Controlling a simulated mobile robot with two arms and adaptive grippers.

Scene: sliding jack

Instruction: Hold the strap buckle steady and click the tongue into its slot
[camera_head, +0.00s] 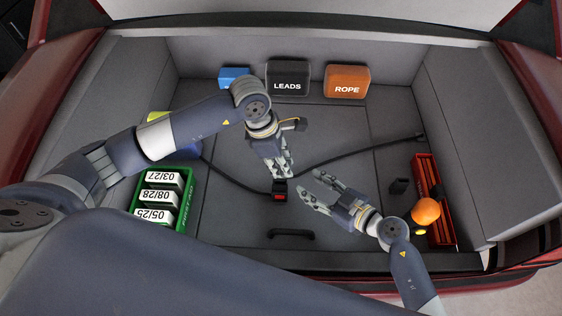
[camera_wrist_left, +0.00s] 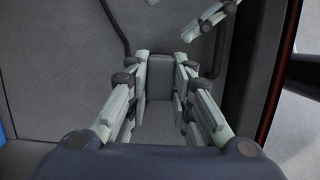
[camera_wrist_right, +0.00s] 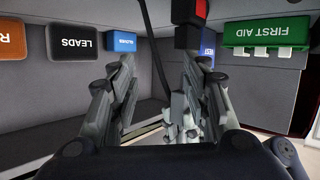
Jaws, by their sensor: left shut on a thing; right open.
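The black strap buckle (camera_head: 279,187) with its red button shows just below my left gripper (camera_head: 280,172) in the head view. My left gripper is shut on it; the left wrist view shows a dark grey block (camera_wrist_left: 160,75) between the fingertips. In the right wrist view the buckle (camera_wrist_right: 188,38) with the red button is at the top. My right gripper (camera_head: 312,189) is open and empty, to the right of the buckle and apart from it. A black strap (camera_head: 350,157) runs from the right wall toward the buckle. I cannot make out the tongue clearly.
A green first-aid box (camera_head: 187,203) stands at left and a red tray (camera_head: 436,210) at right. LEADS (camera_head: 288,90) and ROPE (camera_head: 346,93) boxes stand at the back. A handle (camera_head: 290,234) lies in front.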

